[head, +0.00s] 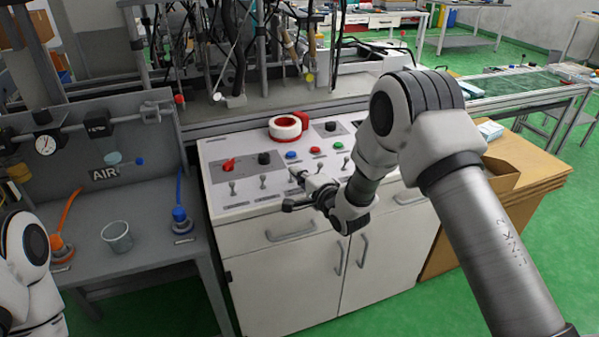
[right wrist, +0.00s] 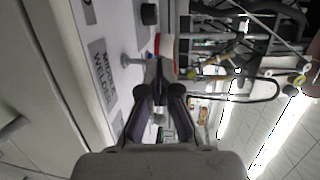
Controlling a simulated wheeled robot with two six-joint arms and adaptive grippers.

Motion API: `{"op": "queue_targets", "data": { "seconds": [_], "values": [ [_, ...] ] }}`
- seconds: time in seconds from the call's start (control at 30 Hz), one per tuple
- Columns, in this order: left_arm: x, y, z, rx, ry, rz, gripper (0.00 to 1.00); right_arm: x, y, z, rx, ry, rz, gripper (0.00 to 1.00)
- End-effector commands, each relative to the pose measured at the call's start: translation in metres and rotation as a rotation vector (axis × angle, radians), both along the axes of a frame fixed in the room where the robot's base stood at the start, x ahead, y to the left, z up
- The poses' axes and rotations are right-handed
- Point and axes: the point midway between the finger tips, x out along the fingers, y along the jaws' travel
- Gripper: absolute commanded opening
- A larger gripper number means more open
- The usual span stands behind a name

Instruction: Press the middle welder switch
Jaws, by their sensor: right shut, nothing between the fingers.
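The white control panel (head: 215,155) on the cabinet carries a row of small metal toggle switches, among them a left one (head: 232,187) and another (head: 263,181) to its right. My right gripper (head: 300,178) is shut and empty, over the front part of the panel, and hides part of the row. In the right wrist view the shut fingers (right wrist: 159,80) point toward a pale switch lever (right wrist: 131,60) beside a grey label (right wrist: 103,75) on which "WELDER" can be read. The fingertips are close to the lever; contact cannot be told. My left gripper is out of view.
A red and white tape roll (head: 285,127) lies at the panel's back edge. A red rotary knob (head: 229,164), a black knob (head: 264,158) and coloured push buttons (head: 315,150) sit behind the toggles. A clear cup (head: 117,236) stands on the grey bench at left.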

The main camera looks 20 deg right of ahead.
Motion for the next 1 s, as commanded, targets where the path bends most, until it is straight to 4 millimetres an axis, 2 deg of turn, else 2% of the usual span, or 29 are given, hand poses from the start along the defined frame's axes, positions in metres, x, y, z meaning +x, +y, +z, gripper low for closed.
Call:
{"op": "queue_targets", "data": {
  "seconds": [0.03,0.23,0.27,0.4,0.8,1.0],
  "values": [
    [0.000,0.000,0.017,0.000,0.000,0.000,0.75,0.002,0.000,0.012,-0.002,0.030,0.000,0.00],
    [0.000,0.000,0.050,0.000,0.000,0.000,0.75,0.009,0.001,0.017,-0.008,0.192,0.000,0.00],
    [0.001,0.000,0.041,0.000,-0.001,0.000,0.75,0.008,0.001,0.007,-0.006,0.188,0.000,0.00],
    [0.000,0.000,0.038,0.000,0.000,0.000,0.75,0.008,0.000,0.006,-0.007,0.185,0.000,0.00],
    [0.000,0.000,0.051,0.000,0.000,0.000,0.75,0.008,0.000,0.023,-0.006,0.183,0.000,0.00],
    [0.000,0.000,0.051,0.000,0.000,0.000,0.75,0.008,0.000,0.022,-0.006,0.183,0.000,0.00]
  ]
}}
